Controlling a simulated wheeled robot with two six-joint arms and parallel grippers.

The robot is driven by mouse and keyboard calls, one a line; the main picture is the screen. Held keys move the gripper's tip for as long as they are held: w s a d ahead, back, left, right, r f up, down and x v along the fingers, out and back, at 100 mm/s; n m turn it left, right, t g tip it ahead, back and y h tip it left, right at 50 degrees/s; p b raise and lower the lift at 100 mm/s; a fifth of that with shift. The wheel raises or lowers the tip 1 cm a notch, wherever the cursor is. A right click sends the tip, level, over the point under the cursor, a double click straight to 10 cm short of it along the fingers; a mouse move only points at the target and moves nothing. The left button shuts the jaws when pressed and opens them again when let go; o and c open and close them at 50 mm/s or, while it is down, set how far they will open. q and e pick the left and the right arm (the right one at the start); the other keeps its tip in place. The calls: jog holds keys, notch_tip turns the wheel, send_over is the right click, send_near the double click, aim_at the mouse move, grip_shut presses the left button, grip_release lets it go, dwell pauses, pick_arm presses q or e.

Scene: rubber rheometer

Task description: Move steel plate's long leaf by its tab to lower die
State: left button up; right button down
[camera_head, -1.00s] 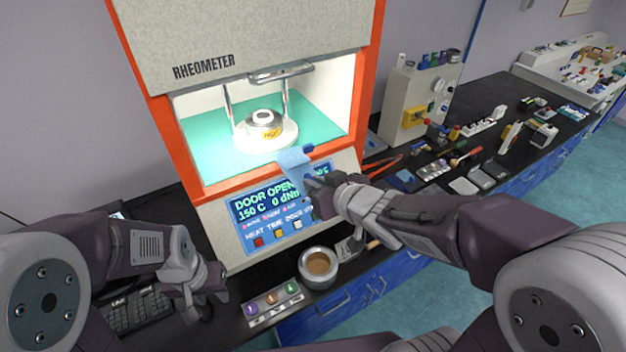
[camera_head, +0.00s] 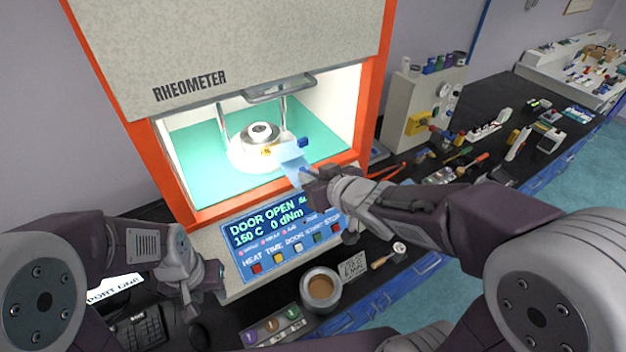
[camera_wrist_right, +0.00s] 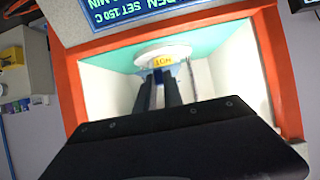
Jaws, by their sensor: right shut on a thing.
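The lower die (camera_head: 262,134) is a round steel piece on a white disc inside the open rheometer chamber. It carries a yellow label, which also shows in the right wrist view (camera_wrist_right: 161,62). My right gripper (camera_head: 308,180) is shut on a thin pale-blue leaf (camera_head: 292,161), held in front of the die at the chamber opening. A small dark-blue tab (camera_head: 303,142) shows at the leaf's far end. In the wrist view the two dark fingers (camera_wrist_right: 158,92) point at the die; the leaf is mostly hidden there. My left gripper (camera_head: 208,287) hangs low at left, away from these; its jaws are unclear.
The orange chamber frame (camera_head: 370,85) and two thin posts (camera_head: 283,112) stand around the die. The raised door (camera_head: 230,50) is above. Below are the control panel (camera_head: 285,238), a brown-filled cup (camera_head: 320,288) and a small marked plate (camera_head: 353,264).

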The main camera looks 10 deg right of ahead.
aim_at(282, 145)
jog(key=shift+w+a, duration=0.4)
jog(key=shift+w, duration=0.35)
jog(key=shift+w+a, duration=0.25)
jog(key=shift+w, duration=0.35)
jog(key=shift+w+a, duration=0.2)
jog(key=shift+w, duration=0.4)
jog(key=shift+w+a, duration=0.35)
jog(key=shift+w, duration=0.5)
jog(key=shift+w+a, duration=0.4)
jog(key=shift+w, duration=0.45)
jog(key=shift+w+a, duration=0.35)
jog(key=shift+w, duration=0.5)
jog(key=shift+w+a+p, duration=0.2)
jog(key=shift+w+a, duration=0.1)
jog(key=shift+w, duration=0.4)
jog(key=shift+w+a+p, duration=0.2)
jog(key=shift+w+a, duration=0.05)
jog(key=shift+w, duration=0.45)
jog(key=shift+w+r+x, duration=0.1)
jog(key=shift+r+x, duration=0.05)
jog(key=shift+x, duration=0.85)
jog(key=shift+w+r+x, duration=0.1)
jog(key=shift+r+x, duration=0.05)
jog(key=shift+x, duration=0.85)
jog(key=shift+w+r+x, duration=0.1)
jog(key=shift+r+x, duration=0.05)
jog(key=shift+x, duration=0.8)
jog(key=shift+a, duration=0.15)
jog(key=shift+p, duration=0.3)
